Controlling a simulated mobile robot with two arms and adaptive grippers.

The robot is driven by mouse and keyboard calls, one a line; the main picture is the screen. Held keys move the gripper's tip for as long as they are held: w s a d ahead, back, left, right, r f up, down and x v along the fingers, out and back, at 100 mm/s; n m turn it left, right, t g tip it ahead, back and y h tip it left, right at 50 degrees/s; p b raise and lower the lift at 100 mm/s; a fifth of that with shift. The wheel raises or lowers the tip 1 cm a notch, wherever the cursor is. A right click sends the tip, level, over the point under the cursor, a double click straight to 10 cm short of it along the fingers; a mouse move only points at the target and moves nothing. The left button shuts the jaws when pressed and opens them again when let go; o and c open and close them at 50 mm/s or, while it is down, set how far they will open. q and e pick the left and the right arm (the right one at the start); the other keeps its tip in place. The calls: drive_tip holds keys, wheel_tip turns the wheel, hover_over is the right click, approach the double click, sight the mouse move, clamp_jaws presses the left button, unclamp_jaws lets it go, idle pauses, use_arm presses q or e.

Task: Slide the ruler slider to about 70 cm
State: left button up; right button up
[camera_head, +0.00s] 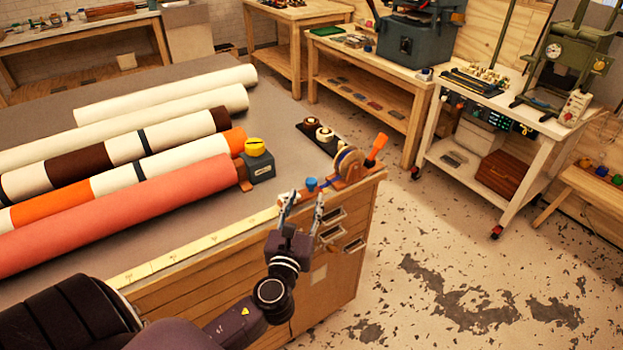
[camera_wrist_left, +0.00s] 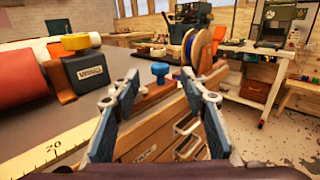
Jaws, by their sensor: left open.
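A pale yellow ruler (camera_head: 190,254) runs along the front edge of the grey worktable; its near part also shows in the left wrist view (camera_wrist_left: 42,152) with a "20" mark. A small blue knob (camera_head: 311,184), which looks like the slider's, stands near the table's right front corner; it shows in the left wrist view (camera_wrist_left: 160,72) too. My left gripper (camera_head: 303,198) is open and empty at the front edge. In the wrist view the knob appears between its fingertips (camera_wrist_left: 160,90); I cannot tell whether they touch it. My right gripper is out of view.
Long rolls, the nearest one coral (camera_head: 125,212), lie across the table at left. A dark block with a yellow top (camera_head: 258,162) sits by their ends. A wheel-like dispenser with an orange handle (camera_head: 350,165) stands at the right corner. Drawers (camera_head: 332,216) lie below.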

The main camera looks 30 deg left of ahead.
sight(310, 185)
use_arm(q)
drive_tip(key=p+x, duration=0.1)
drive_tip(key=x, duration=0.7)
drive_tip(key=shift+f, duration=0.1)
clamp_jaws()
